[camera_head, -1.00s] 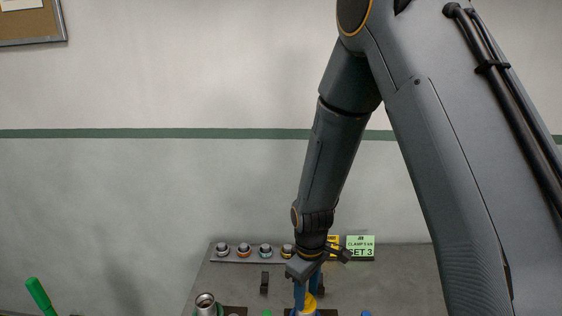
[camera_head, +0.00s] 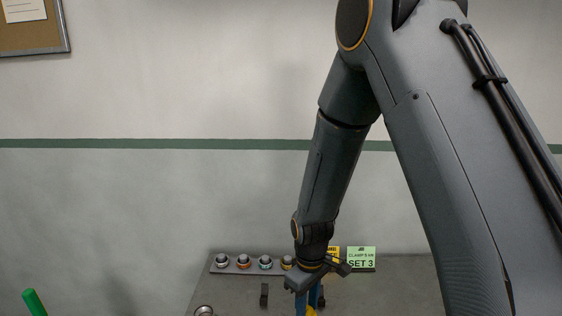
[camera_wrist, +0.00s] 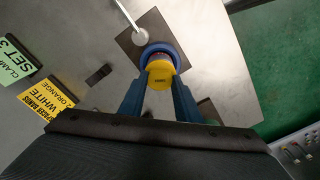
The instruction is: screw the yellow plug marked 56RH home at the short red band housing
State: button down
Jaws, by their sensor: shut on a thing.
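The yellow plug (camera_wrist: 160,82) sits between the two blue fingers of my gripper (camera_wrist: 161,76) in the wrist view, and the gripper is shut on it. Small dark marking shows on the plug but is too small to read. Just beyond the plug is a round blue-rimmed piece (camera_wrist: 172,50) on a dark square plate.
A rack (camera_head: 232,269) of several banded round parts stands at the back of the table. A green SET 3 card (camera_head: 361,258) and a yellow card (camera_wrist: 46,103) are beside it. A white-ended lever (camera_wrist: 140,35) rises near the blue-rimmed piece. A green handle (camera_head: 34,302) is at left.

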aim_at(310, 311)
jog(key=m, duration=0.7)
jog(key=c, duration=1.2)
grip_release()
notch_tip(310, 311, up, 8)
jog(key=b, duration=0.2)
jog(key=shift+f+b, duration=0.25)
jog(key=shift+b, duration=0.1)
jog(key=shift+s+d+b, duration=0.1)
jog(key=shift+d+b, duration=0.2)
jog(key=shift+d, duration=0.05)
jog(key=shift+s+d+f+m+t+b, duration=0.3)
jog(key=shift+s+d+f+b, duration=0.4)
jog(key=shift+s+d+b, duration=0.95)
jog(key=shift+s+d+f+m+t+b, duration=0.15)
jog(key=shift+s+d+f+m+b, duration=0.55)
jog(key=shift+d, duration=1.6)
jog(key=shift+s+d+f+m+t+b, duration=0.2)
jog(key=shift+s+d+f+b, duration=0.45)
jog(key=shift+s+d+b, duration=1)
